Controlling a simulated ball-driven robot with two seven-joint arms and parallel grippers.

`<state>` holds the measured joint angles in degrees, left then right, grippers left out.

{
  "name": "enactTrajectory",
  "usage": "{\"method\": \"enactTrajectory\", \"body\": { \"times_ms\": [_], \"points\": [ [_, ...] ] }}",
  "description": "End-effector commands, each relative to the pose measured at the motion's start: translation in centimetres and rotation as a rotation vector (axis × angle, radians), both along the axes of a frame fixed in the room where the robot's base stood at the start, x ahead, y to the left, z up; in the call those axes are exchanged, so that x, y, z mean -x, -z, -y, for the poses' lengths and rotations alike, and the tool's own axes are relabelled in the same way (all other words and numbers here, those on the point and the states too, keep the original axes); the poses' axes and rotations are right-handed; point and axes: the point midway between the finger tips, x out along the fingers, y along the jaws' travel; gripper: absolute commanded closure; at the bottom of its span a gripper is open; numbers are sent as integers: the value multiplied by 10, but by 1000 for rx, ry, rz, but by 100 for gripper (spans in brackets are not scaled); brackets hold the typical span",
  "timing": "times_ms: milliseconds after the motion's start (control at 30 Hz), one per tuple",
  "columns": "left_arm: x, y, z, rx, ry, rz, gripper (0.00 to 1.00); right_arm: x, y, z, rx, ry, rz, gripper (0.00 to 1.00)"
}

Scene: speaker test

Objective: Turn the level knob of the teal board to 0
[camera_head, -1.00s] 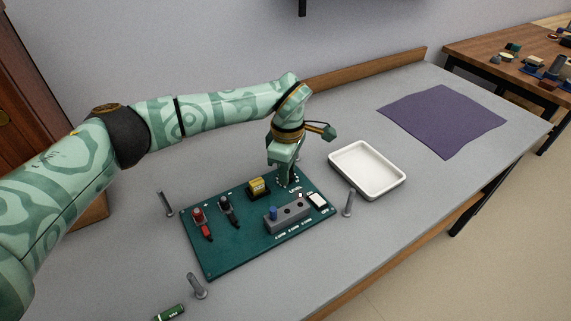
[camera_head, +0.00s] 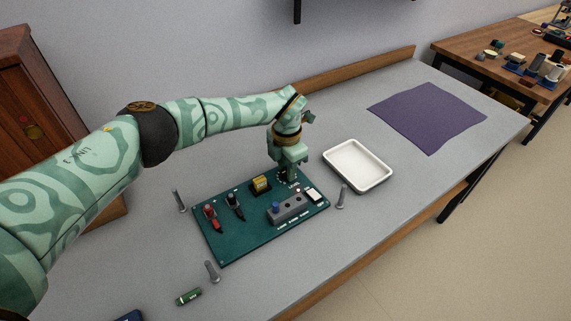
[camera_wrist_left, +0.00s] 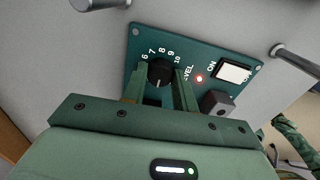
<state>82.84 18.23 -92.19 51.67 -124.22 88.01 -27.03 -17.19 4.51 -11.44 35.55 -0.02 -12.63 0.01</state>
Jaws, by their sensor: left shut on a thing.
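The teal board (camera_head: 240,238) lies on the grey table. The level knob is black and round; in the left wrist view the level knob (camera_wrist_left: 160,72) stands by a printed scale, where 6 to 10 can be read. The rest of the scale is hidden, and I cannot tell which number the knob points to. My left gripper (camera_head: 286,179) points down at the board's far right part. It also shows in the left wrist view (camera_wrist_left: 161,78), one finger on each side of the knob, shut on it.
The board also bears a red lever (camera_head: 210,214), a black lever (camera_head: 235,203), a yellow block (camera_head: 260,184), a grey socket block (camera_head: 291,208), a white switch (camera_head: 313,194) and a lit red lamp (camera_wrist_left: 199,78). Grey posts (camera_head: 341,197) stand around it. A white tray (camera_head: 388,178) stands right.

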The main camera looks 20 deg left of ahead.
Motion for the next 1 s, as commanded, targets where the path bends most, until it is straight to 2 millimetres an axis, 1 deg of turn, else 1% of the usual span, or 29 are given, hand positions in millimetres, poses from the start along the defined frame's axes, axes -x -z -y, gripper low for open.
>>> {"method": "enactTrajectory", "body": {
  "times_ms": [33, 400, 600, 800, 1000],
  "points": [
    [-1, -5, 0, -2, -41, 6, 95, -2, -5, 0, 0, 0, 5, 64],
    [-1, -4, 0, 0, -388, 6, 95, -9, -19, 0, 0, 0, 21, 64],
    [-1, -3, 0, 0, -549, 6, 95, -11, -25, 0, 0, 0, 26, 64],
    [-2, -3, 0, 1, -668, 7, 95, -12, -29, 0, 0, 0, 31, 64],
    [-2, -2, 0, 1, -738, 5, 95, -13, -31, 0, 0, 0, 32, 64]
  ]
}}
